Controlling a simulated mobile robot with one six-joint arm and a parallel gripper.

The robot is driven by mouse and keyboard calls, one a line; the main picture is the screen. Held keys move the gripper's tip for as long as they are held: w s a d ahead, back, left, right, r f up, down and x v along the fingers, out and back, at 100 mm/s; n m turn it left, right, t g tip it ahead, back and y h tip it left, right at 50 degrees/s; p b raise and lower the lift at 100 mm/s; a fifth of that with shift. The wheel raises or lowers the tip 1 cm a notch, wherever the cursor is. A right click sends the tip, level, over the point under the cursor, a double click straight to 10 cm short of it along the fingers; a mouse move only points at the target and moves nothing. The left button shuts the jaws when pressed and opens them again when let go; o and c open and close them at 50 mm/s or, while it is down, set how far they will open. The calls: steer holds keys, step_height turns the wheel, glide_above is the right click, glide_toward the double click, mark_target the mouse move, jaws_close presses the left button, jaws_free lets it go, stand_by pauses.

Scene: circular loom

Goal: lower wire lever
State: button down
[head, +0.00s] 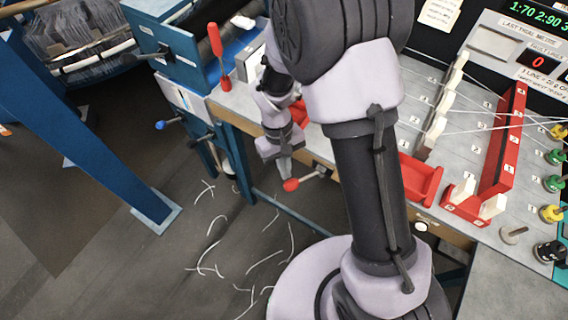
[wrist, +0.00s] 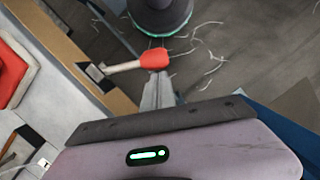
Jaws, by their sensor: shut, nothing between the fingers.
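A lever with a red knob (head: 291,185) sticks out from the front edge of the workbench, on a pale shaft that runs to a pivot on the wooden edge. It lies close to level in the head view, its knob slightly lower than its pivot. In the wrist view the red knob (wrist: 154,59) is just beyond the fingertips, with its pivot to the left. My gripper (head: 286,176) is shut and empty, pointing down at the knob. The fingers (wrist: 158,88) overlap the knob's near edge in the picture; I cannot tell whether they touch it.
The grey bench top (head: 233,100) has a wooden front edge and red trays (head: 421,180). A blue machine (head: 185,45) with a red upright handle (head: 215,40) stands left. A blue-knobbed lever (head: 160,125) juts out below it. White wire scraps (head: 213,226) lie on the open floor.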

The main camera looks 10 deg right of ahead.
steer(key=shift+s, duration=0.1)
stand_by(0.3)
steer(key=s+n, duration=0.1)
steer(key=n, duration=0.1)
steer(key=s+n+p, duration=0.1)
steer(key=shift+s+d+r+h, duration=0.1)
steer(key=shift+s+d+h, duration=0.15)
steer(key=shift+s+h, duration=0.1)
steer(key=s+d+n+t, duration=0.1)
steer(key=s+d+n, duration=0.4)
steer(key=n, duration=0.1)
steer(key=shift+s+h, duration=0.35)
steer(key=shift+s, duration=0.05)
steer(key=shift+s, duration=0.15)
stand_by(0.4)
steer(key=s+p+v, duration=0.1)
steer(key=p+v, duration=0.8)
steer(key=shift+w+a+r+t+p, duration=0.25)
steer(key=shift+w+r+t+p, duration=0.05)
steer(key=shift+r, duration=0.15)
